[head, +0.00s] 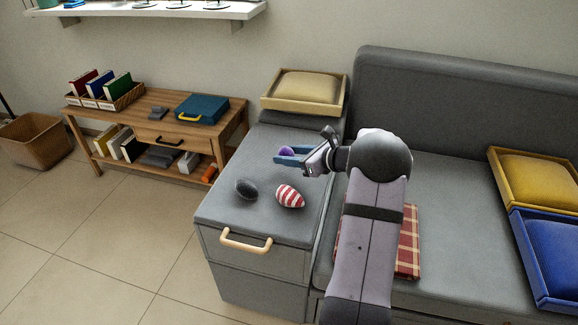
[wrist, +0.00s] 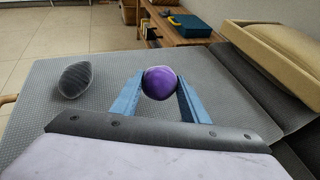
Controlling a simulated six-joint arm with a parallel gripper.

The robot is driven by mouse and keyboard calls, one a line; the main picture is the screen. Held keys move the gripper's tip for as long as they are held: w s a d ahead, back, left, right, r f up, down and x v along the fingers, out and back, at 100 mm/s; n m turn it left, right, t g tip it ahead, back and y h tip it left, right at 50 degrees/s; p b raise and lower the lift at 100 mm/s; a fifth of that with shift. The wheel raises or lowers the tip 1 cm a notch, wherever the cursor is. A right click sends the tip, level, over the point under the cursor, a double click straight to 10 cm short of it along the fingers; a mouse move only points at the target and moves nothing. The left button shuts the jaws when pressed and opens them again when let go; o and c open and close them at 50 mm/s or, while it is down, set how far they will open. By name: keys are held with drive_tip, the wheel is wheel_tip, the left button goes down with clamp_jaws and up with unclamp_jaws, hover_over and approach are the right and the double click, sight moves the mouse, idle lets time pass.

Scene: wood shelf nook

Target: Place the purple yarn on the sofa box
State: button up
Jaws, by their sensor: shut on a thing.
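The purple yarn (head: 286,151) is a small ball between the blue fingers of my gripper (head: 290,157). In the wrist view the yarn (wrist: 160,83) sits between the two fingertips (wrist: 160,90), and my gripper is shut on it. The yarn is over the back part of the grey box top (head: 233,206) at the sofa's left end, which I take for the sofa box. I cannot tell whether the yarn touches the surface. The box has a pale handle (head: 245,243) on its front.
A dark grey yarn (head: 246,189) and a red-and-white striped yarn (head: 290,196) lie on the box top. A cushion tray (head: 303,106) stands behind. Yellow (head: 508,184) and blue (head: 530,255) cushion trays are on the sofa at right. A wooden shelf (head: 150,120) stands left.

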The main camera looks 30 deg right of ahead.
sight(289, 172)
drive_tip(key=shift+f+b, duration=0.55)
drive_tip(key=shift+f, duration=1.3)
drive_tip(key=shift+f, duration=0.2)
drive_tip(key=o, duration=1.1)
drive_tip(key=shift+c, duration=0.2)
drive_tip(key=shift+r, duration=0.25)
drive_tip(key=shift+s+d, duration=0.1)
drive_tip(key=shift+s, duration=0.1)
drive_tip(key=p+v, duration=0.2)
drive_tip(key=v, duration=0.9)
drive_tip(key=shift+s+d+r, duration=0.1)
drive_tip(key=shift+s+r, duration=0.05)
drive_tip(key=shift+s, duration=0.05)
